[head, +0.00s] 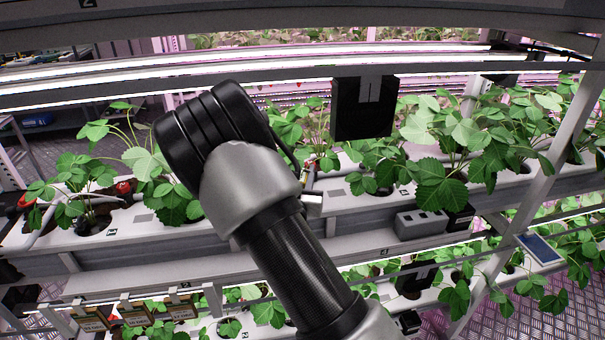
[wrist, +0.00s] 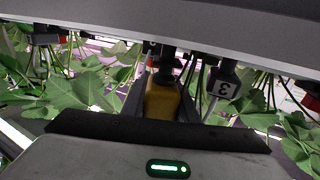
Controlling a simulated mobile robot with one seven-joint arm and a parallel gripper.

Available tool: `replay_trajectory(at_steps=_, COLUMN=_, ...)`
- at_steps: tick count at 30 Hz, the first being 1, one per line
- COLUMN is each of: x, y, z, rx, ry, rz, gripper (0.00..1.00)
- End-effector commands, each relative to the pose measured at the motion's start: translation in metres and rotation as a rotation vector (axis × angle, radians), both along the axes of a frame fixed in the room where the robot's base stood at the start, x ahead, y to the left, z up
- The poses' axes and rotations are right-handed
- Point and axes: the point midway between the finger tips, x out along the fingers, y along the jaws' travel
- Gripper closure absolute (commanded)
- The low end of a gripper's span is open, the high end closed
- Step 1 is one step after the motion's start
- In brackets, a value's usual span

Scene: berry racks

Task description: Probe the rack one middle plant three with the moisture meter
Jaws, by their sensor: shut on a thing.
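In the wrist view a yellow moisture meter (wrist: 162,101) sits between the dark fingers of my gripper (wrist: 161,112), which is shut on it. The meter's dark end points up the picture toward the edge of a grey planting channel (wrist: 200,30); whether it enters a pot is hidden. In the head view my arm covers the meter and most of my gripper, in front of the middle planting channel (head: 345,196).
Strawberry foliage (head: 445,135) crowds the middle level, with more plants (head: 85,180) at left. A black box (head: 363,107) hangs under the bright light bar (head: 250,75). A grey socketed box (head: 420,224) sits on the front ledge. A slanted rack post (head: 525,190) stands at right.

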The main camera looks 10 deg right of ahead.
Motion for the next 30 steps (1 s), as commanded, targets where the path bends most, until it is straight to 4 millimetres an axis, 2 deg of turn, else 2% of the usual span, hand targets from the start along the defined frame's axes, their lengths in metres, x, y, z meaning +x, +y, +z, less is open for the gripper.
replay_trajectory(at_steps=17, x=0.0, y=0.0, z=-0.017, rx=0.001, ry=-0.001, rz=0.0, gripper=1.0)
replay_trajectory(at_steps=18, x=0.0, y=0.0, z=-0.017, rx=0.001, ry=-0.001, rz=0.0, gripper=0.72)
replay_trajectory(at_steps=21, x=0.0, y=0.0, z=-0.016, rx=0.0, ry=-0.001, rz=0.0, gripper=0.55)
replay_trajectory(at_steps=22, x=0.0, y=0.0, z=-0.016, rx=0.0, ry=0.0, rz=0.0, gripper=0.52)
replay_trajectory(at_steps=28, x=0.0, y=0.0, z=-0.016, rx=0.0, ry=0.0, rz=0.0, gripper=0.52)
replay_trajectory(at_steps=30, x=0.0, y=0.0, z=-0.016, rx=0.0, ry=0.001, rz=0.0, gripper=0.4)
